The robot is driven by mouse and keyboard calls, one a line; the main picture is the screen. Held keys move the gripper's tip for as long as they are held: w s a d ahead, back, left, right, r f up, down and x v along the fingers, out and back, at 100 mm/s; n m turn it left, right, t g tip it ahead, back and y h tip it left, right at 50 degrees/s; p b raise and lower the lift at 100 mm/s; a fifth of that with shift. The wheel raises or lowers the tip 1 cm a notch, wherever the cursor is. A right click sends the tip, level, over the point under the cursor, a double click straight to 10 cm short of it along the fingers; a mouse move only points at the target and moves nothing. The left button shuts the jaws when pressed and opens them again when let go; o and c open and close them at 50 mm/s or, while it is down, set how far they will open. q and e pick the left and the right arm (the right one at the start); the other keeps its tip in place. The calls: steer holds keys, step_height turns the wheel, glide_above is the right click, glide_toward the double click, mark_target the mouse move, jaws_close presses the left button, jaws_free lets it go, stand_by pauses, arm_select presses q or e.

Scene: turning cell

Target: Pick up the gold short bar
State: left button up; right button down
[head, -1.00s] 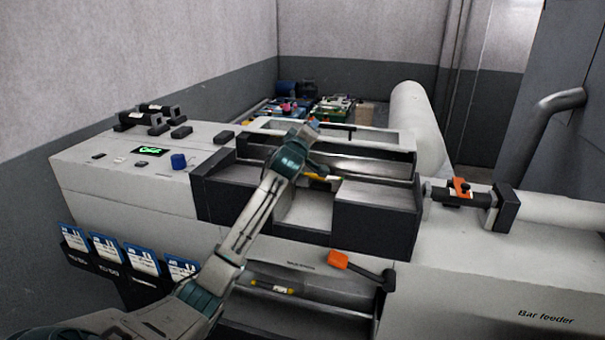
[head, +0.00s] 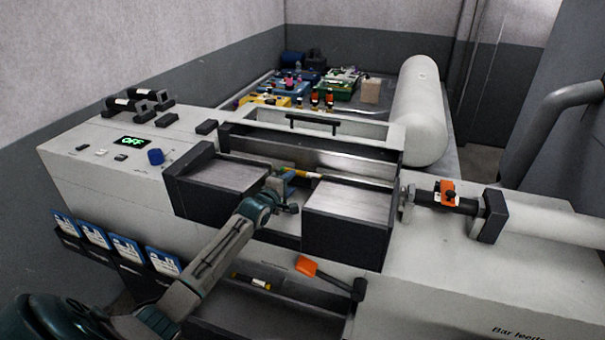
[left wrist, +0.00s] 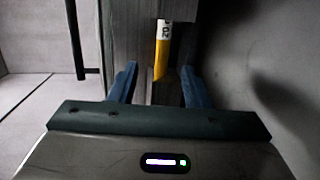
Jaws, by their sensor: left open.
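A gold bar (head: 311,175) with a white label lies in the machine's work opening, just beyond my left gripper. In the left wrist view, the gold bar (left wrist: 161,52) stands lengthwise between the blue fingers, with its white marked end farther away. My left gripper (head: 289,179) is open in the opening between two dark-framed covers. It also shows in the left wrist view (left wrist: 156,88), its fingers on either side of the bar's near end with gaps visible. The near end of the bar is partly hidden in the head view. My right gripper is not in view.
Dark-framed covers (head: 348,215) flank the opening. A handled cover (head: 312,122) stands behind it. A lower tray (head: 295,307) holds another small labelled bar (head: 252,281).

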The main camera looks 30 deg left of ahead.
mark_target(302, 175)
arm_select(q)
steer(key=shift+w+f, duration=0.2)
steer(key=shift+w, duration=0.8)
steer(key=shift+w+a+f, duration=0.1)
steer(key=shift+w+f, duration=0.1)
steer(key=shift+w, duration=0.8)
steer(key=shift+w+a+f+b, duration=0.1)
steer(key=shift+w+f+b, duration=0.35)
steer(key=shift+b, duration=0.4)
steer(key=shift+w+b, duration=0.65)
steer(key=shift+w, duration=0.1)
steer(key=shift+r, duration=0.1)
steer(key=shift+s, duration=0.1)
steer(key=shift+r, duration=0.1)
jaws_close()
